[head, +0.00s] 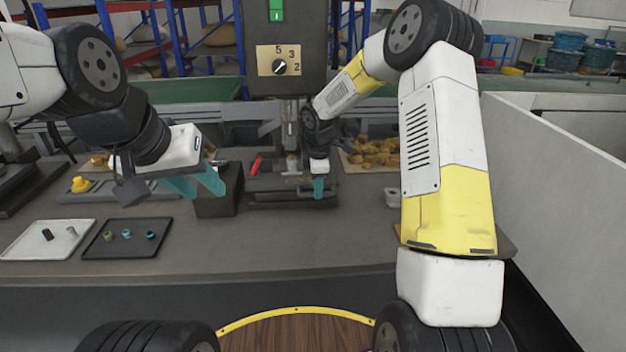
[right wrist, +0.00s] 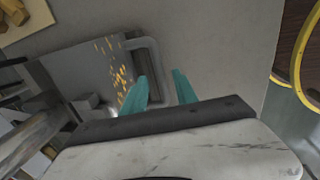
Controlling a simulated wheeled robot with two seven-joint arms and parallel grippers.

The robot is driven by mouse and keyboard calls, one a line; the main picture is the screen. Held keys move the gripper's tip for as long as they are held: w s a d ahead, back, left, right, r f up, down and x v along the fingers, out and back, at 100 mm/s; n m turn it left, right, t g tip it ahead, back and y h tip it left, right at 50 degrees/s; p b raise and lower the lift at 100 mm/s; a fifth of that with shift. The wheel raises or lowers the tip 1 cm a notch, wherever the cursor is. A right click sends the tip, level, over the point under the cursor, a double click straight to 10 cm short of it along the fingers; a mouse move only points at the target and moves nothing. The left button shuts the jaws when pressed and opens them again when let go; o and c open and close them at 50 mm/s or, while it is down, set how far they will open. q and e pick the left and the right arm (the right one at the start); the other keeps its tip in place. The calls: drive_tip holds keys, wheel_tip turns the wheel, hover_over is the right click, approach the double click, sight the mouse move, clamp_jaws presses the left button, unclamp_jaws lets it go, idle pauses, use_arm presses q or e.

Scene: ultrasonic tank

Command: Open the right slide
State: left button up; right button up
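The slide (head: 262,198) appears as a low dark metal part at the foot of the central machine. In the right wrist view a grey plate (right wrist: 85,65) with orange flecks carries a grey bar handle (right wrist: 157,58). I take this to be the right slide, though its full outline is hidden. My right gripper (head: 318,188) hangs over the right end of the machine's base. Its two teal fingers (right wrist: 160,76) are apart, with the handle between them in the picture; contact cannot be told. My left gripper (head: 197,184) is open and empty, left of the machine beside a dark block.
A dark tray (head: 95,250) with small parts and a white tray (head: 25,252) lie at the left of the bench. A red handle (head: 255,166) stands left of the machine. A tray of brown pieces (head: 375,152) lies behind right. The front of the bench is clear.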

drive_tip(key=shift+w+f, duration=0.1)
drive_tip(key=shift+f, duration=0.35)
clamp_jaws()
drive_tip(key=shift+r, duration=0.1)
idle(1.1)
